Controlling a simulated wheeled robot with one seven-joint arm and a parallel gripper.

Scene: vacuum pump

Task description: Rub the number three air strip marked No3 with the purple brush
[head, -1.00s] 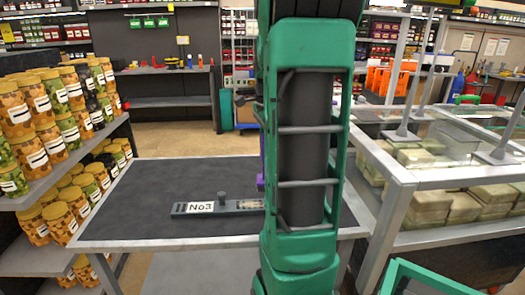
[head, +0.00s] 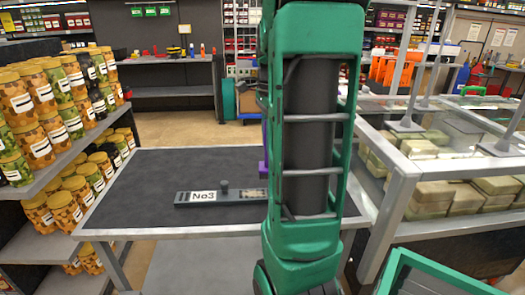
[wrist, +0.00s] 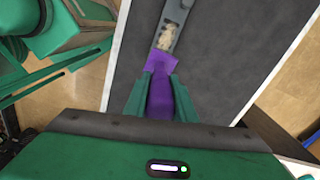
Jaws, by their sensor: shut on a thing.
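The No3 air strip (head: 222,197) is a flat grey bar with a white "No3" label and a small knob, lying on the dark table (head: 150,180). My green arm hides its right end in the head view. In the wrist view my gripper (wrist: 160,85) is shut on the purple brush (wrist: 160,97). The brush head reaches the near end of the strip (wrist: 172,35), beside a pale patch (wrist: 165,42) on it. I cannot tell whether the bristles touch the strip. A bit of purple brush (head: 263,166) shows beside my arm in the head view.
Shelves of labelled jars (head: 60,125) stand on the left. A glass-topped case (head: 430,170) with pale blocks stands close on the right. The table left of the strip is clear. A workbench (head: 165,75) is behind.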

